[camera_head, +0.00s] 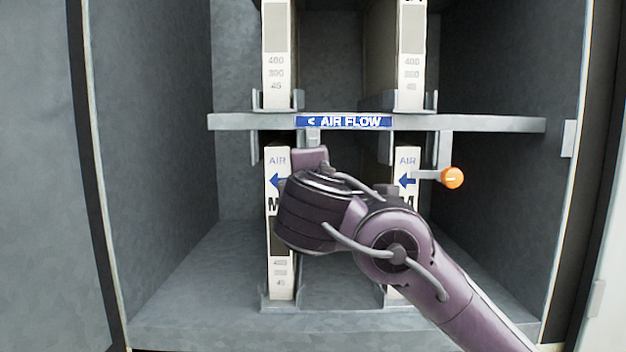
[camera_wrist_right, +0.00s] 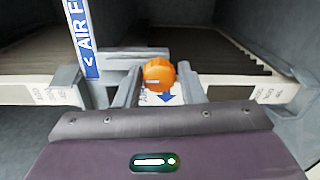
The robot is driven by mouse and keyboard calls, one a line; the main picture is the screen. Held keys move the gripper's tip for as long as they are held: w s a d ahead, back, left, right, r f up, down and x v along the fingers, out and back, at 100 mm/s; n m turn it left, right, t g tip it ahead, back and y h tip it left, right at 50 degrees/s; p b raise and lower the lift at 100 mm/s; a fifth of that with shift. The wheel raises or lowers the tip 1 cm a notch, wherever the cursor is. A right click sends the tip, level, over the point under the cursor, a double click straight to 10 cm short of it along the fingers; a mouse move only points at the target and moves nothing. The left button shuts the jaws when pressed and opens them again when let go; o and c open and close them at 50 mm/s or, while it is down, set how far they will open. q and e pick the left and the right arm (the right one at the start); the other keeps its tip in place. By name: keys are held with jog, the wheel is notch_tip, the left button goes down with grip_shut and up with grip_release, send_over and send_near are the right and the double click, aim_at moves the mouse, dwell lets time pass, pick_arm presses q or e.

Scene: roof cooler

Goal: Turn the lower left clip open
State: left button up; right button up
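The lower left clip has an orange knob (camera_wrist_right: 159,73), seen in the right wrist view in front of the left lower filter (camera_head: 280,270). In the head view my right gripper hides this knob; a grey piece of the clip (camera_head: 313,136) shows under the shelf label. My right gripper (camera_wrist_right: 160,86) reaches in from the right, with one grey finger on each side of the knob. The fingers look open, with narrow gaps to the knob; contact is hard to judge. My left gripper is not in view.
A second clip with an orange knob (camera_head: 453,178) sticks out right of the right lower filter (camera_head: 407,158). A grey shelf (camera_head: 480,124) with a blue AIR FLOW label (camera_head: 345,122) crosses the cabinet. Upper filters stand above it. The cabinet's lower left side is free.

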jog(key=shift+o, duration=1.3)
jog(key=s, duration=0.7)
jog(key=shift+s+r, duration=0.15)
jog(key=shift+s, duration=0.25)
